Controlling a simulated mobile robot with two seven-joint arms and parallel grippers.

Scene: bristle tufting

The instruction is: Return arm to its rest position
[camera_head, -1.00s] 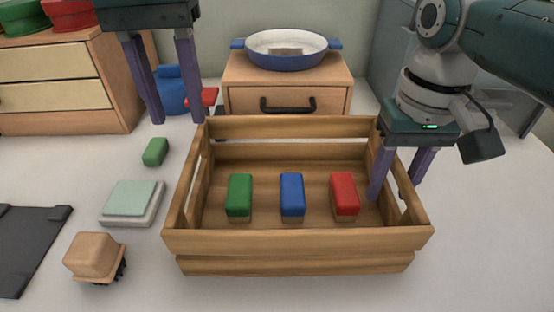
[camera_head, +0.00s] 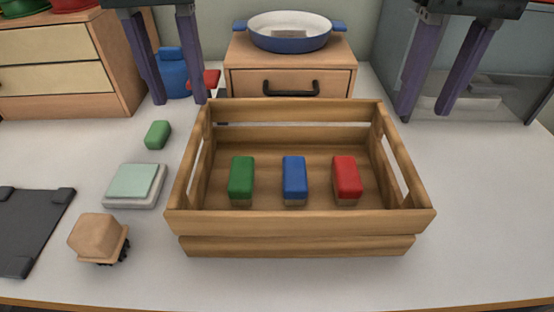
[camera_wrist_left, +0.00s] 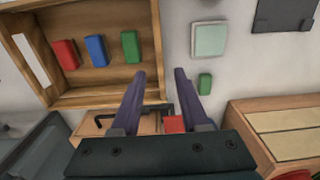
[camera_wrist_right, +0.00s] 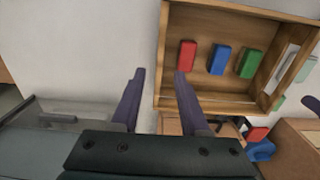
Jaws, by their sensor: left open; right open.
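My left gripper (camera_head: 179,102) is at the upper left of the head view, open and empty, above the area behind the wooden crate. My right gripper (camera_head: 422,112) is at the upper right of the head view, open and empty, behind and to the right of the crate. The wooden crate (camera_head: 300,224) stands in the middle of the table. A green block (camera_head: 241,178), a blue block (camera_head: 294,178) and a red block (camera_head: 346,178) stand in a row inside it. Both wrist views show empty space between the fingers.
A loose green block (camera_head: 157,134), a pale green pad (camera_head: 134,183), a tan block with dark bristles (camera_head: 98,237) and a dark tray (camera_head: 30,235) lie left of the crate. A blue pan (camera_head: 290,34) rests on a drawer unit (camera_head: 290,78) behind it. The table's front right is clear.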

